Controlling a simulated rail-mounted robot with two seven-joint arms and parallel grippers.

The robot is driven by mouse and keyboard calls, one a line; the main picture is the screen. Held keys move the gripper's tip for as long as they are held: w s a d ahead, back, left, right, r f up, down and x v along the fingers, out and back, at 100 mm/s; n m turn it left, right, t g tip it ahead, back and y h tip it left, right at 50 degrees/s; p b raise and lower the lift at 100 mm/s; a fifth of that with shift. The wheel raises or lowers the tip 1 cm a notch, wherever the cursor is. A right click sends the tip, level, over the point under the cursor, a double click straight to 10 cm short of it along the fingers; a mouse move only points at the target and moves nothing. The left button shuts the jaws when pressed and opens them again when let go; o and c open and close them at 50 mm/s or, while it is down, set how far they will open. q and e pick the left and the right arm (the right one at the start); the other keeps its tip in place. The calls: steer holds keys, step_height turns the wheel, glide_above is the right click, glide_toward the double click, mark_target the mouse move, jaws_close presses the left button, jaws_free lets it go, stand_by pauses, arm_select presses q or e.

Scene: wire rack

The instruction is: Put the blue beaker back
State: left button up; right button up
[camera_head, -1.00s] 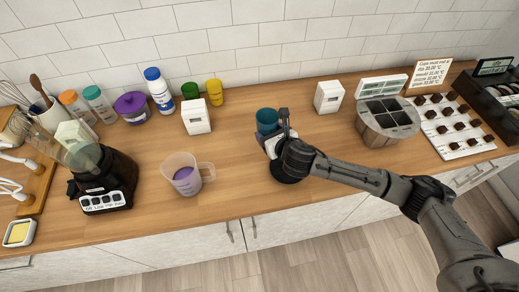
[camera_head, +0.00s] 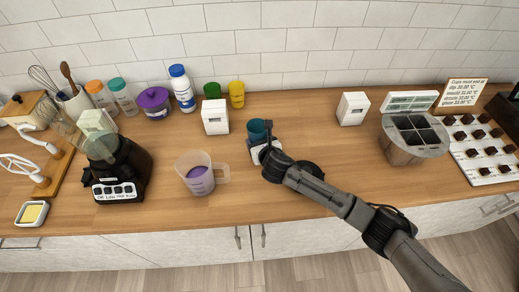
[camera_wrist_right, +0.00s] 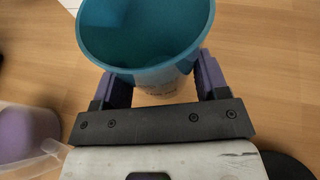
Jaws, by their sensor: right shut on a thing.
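The blue beaker (camera_head: 259,130) is teal with an open top and stands out in front of the backsplash, left of a black round disc (camera_head: 310,172). In the right wrist view the beaker (camera_wrist_right: 150,70) is upright between the two purple-padded fingers of my right gripper (camera_wrist_right: 160,85), which is shut on it. My right gripper (camera_head: 265,148) also shows in the head view, partly hiding the beaker's lower part. I cannot tell whether the beaker touches the counter. My left gripper is not in view.
A green beaker (camera_head: 212,90) and a yellow beaker (camera_head: 237,94) stand at the back behind a white box (camera_head: 215,118). A clear jug (camera_head: 198,178) with purple contents is left of my gripper. Another white box (camera_head: 353,108) stands right. Counter between them is clear.

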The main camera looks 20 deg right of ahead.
steer(key=shift+f+b, duration=0.5)
steer(key=shift+f, duration=1.5)
steer(key=shift+f, duration=0.15)
steer(key=o, duration=1)
steer(key=shift+o, duration=0.2)
steer(key=shift+s+r, duration=0.2)
steer(key=shift+r, duration=0.05)
steer(key=p+v, duration=0.2)
steer(key=v, duration=0.8)
steer(key=shift+s+r, duration=0.35)
steer(key=shift+s, duration=0.35)
